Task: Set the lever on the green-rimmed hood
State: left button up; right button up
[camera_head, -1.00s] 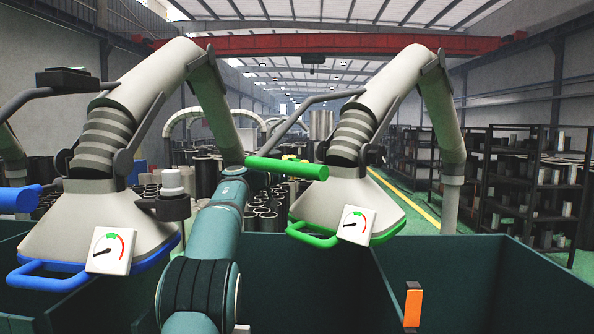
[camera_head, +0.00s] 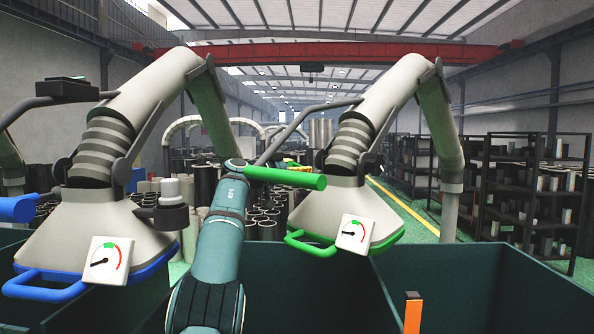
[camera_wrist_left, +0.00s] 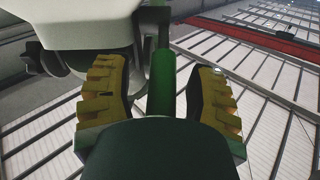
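The green-rimmed hood (camera_head: 330,212) hangs from a pale jointed duct right of centre in the head view. Its green-gripped lever (camera_head: 285,178) lies nearly level, reaching left from the joint above the hood. A dial (camera_head: 355,234) on the hood has its needle pointing left. My left gripper (camera_head: 237,163) is at the lever's left end, its fingers mostly hidden by my own wrist. In the left wrist view, the yellow-padded fingers (camera_wrist_left: 158,75) are apart, with the green lever (camera_wrist_left: 162,85) between them and gaps visible on both sides. My right gripper does not show.
A blue-rimmed hood (camera_head: 100,235) with its own dial hangs at left, beside my left arm. Teal bin walls (camera_head: 460,280) stand below the hoods. An orange-faced post (camera_head: 413,312) stands at lower right. Shelves (camera_head: 530,195) with cylinders stand farther right.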

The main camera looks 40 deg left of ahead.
pick_arm(q)
jog(key=shift+s+a, duration=0.15)
jog(key=shift+s+a, duration=0.15)
jog(key=shift+s, duration=0.45)
jog(key=shift+v, duration=2.95)
